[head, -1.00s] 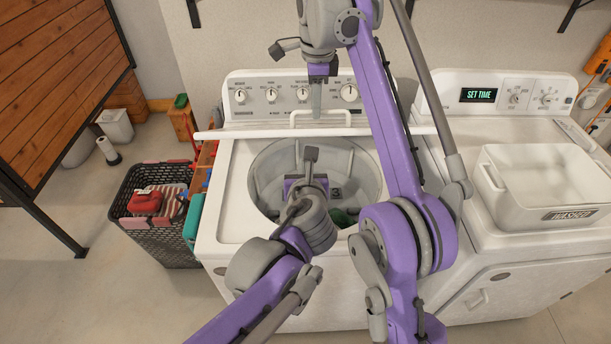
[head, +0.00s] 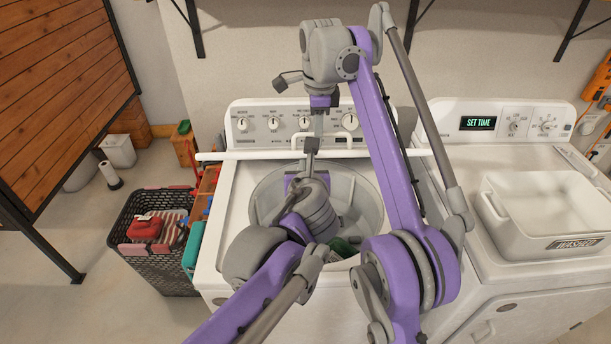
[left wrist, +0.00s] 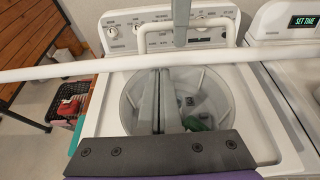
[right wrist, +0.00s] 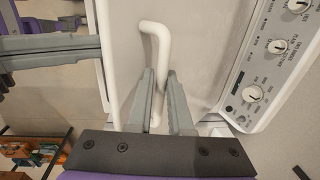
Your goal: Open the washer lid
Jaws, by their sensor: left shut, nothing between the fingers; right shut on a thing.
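The white washer (head: 232,255) stands in the middle, its drum opening (head: 350,200) uncovered. Its lid (head: 240,154) is raised and shows nearly edge-on as a white strip above the drum in the head view. The lid's white handle (right wrist: 158,50) shows in the right wrist view. My right gripper (right wrist: 163,105) is shut on the handle; it comes down from above the lid. My left gripper (head: 312,140) is shut and empty, with its fingers upright near the lid's edge. In the right wrist view, the left fingers (right wrist: 50,46) reach in from the left toward the lid.
A second machine (head: 470,240) stands at the right with a white bin (head: 540,210) on it. A dark basket (head: 150,260) stands left of the washer. Green cloth (head: 343,246) lies in the drum. The control panel (head: 285,125) is behind the lid.

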